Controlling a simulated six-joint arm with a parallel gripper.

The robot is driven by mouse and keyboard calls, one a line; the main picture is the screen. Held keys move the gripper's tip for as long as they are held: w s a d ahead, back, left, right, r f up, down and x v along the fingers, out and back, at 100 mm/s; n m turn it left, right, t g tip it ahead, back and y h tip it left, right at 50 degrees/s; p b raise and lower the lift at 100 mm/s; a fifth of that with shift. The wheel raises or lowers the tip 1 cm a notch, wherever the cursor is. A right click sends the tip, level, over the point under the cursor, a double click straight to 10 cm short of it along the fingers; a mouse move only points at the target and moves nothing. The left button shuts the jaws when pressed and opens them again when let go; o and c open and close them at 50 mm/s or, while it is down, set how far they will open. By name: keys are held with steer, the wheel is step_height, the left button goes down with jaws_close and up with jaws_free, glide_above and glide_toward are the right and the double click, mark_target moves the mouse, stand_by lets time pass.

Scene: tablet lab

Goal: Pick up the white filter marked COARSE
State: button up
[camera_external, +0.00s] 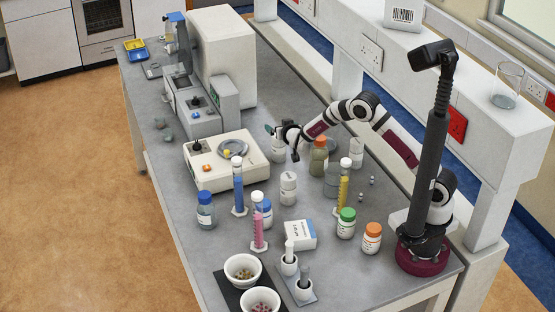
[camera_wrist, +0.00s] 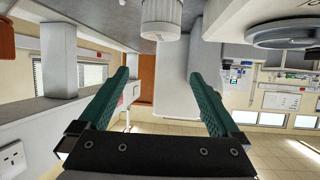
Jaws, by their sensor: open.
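Several white cylinders stand on the bench: one (camera_external: 288,188) near the middle, one (camera_external: 278,152) just below my gripper, and one (camera_external: 356,152) right of the brown bottle. I cannot read COARSE on any of them, so I cannot tell which is the named filter. My gripper (camera_external: 270,130) is above the bench, beside the beige device. In the wrist view my gripper (camera_wrist: 160,76) has its two green fingers spread wide with nothing between them. A white ribbed cylinder (camera_wrist: 162,18) shows beyond the fingertips at the top, partly cut off.
A beige device (camera_external: 226,160) is left of my gripper. A brown bottle (camera_external: 318,156), blue measuring cylinder (camera_external: 238,182) and yellow one (camera_external: 343,190) stand close by. Capped jars, a white box (camera_external: 299,234) and bowls fill the front. A raised shelf (camera_external: 455,110) runs along the right.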

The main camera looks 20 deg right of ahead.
mark_target(281, 142)
steer(key=shift+h, duration=0.3)
steer(key=f, duration=0.2)
steer(key=w+f, duration=0.1)
steer(key=f, duration=0.2)
steer(key=w+f, duration=0.1)
steer(key=f, duration=0.2)
steer(key=shift+d+f, duration=0.15)
steer(key=shift+d, duration=0.1)
steer(key=shift+w+f, duration=0.15)
steer(key=shift+w, duration=0.3)
steer(key=c, duration=1.5)
steer(key=shift+c, duration=0.2)
steer(key=shift+r, duration=0.2)
